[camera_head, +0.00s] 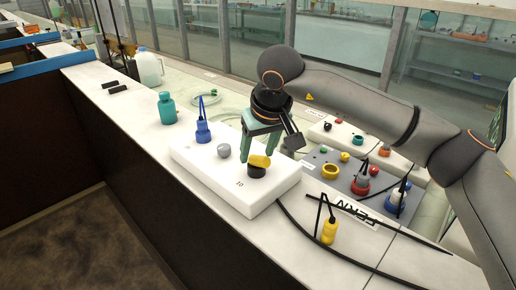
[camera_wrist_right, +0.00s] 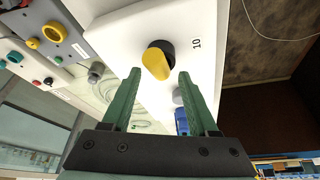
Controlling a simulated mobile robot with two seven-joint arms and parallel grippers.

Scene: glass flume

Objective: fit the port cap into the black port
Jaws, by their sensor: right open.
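The yellow port cap (camera_head: 260,160) sits at the black port (camera_head: 256,172) on the white box (camera_head: 218,182), near the printed 10. It looks tilted and off-centre; how deep it sits I cannot tell. In the right wrist view the cap (camera_wrist_right: 156,65) covers part of the black port (camera_wrist_right: 167,47), whose dark rim shows beside it. My right gripper (camera_head: 260,154) is just above and behind the cap, pointing down. In the right wrist view its green fingers (camera_wrist_right: 159,73) are apart, with nothing held between them. My left gripper is not in view.
A grey knob (camera_head: 224,151) and a blue plug (camera_head: 203,132) stand on the same white box. A grey panel (camera_head: 345,181) with coloured connectors lies to the right. A yellow plug (camera_head: 329,231) and black cable lie in front. A teal bottle (camera_head: 167,108) stands behind left.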

